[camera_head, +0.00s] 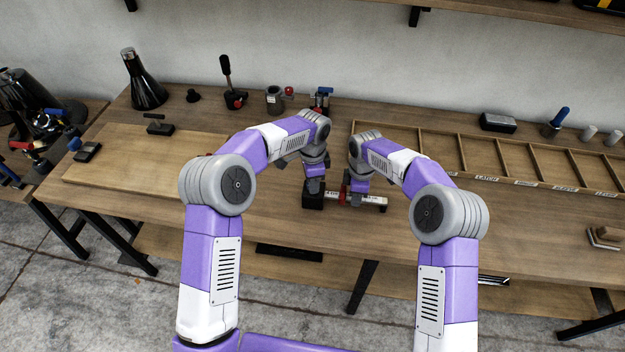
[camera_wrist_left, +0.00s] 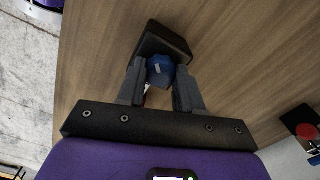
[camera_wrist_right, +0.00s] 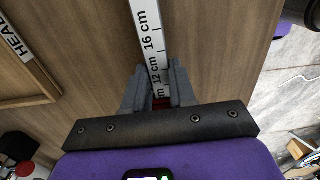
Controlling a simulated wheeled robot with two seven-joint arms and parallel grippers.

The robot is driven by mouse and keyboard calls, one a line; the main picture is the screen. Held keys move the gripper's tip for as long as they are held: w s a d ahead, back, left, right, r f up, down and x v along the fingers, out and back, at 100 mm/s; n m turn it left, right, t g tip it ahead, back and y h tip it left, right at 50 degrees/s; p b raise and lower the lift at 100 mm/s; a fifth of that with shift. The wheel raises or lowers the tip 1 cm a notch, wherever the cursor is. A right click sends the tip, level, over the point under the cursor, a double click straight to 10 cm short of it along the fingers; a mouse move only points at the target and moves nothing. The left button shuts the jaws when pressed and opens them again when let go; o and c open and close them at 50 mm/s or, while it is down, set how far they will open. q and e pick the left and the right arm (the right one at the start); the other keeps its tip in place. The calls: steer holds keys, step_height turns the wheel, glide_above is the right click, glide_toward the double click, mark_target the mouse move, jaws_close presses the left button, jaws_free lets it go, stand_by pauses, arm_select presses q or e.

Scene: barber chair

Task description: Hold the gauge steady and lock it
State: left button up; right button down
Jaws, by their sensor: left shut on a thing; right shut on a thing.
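The gauge (camera_head: 372,201) lies on the workbench in front of me, a white bar marked in centimetres, with a black block (camera_head: 313,201) at its left end. A blue knob (camera_wrist_left: 160,70) sits at the black block in the left wrist view. My left gripper (camera_wrist_left: 160,80) is shut on the blue knob. My right gripper (camera_wrist_right: 156,80) is shut on the gauge bar (camera_wrist_right: 149,35), with its fingers on either side near the 12 cm mark. A little red (camera_wrist_right: 160,103) shows between those fingers. My wrists hide part of the gauge in the head view.
A wooden divided tray (camera_head: 453,155) with labels lies to the right. A wooden board (camera_head: 120,170) lies on the left. The front edge is mostly clear.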

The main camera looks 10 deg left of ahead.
arm_select(q)
steer(key=m, duration=0.4)
steer(key=shift+m, duration=2.2)
steer(key=o, duration=1)
steer(key=shift+o, duration=0.2)
step_height(320, 180, up, 12)
arm_select(e)
steer(key=c, duration=0.8)
jaws_free()
steer(key=shift+c, duration=0.2)
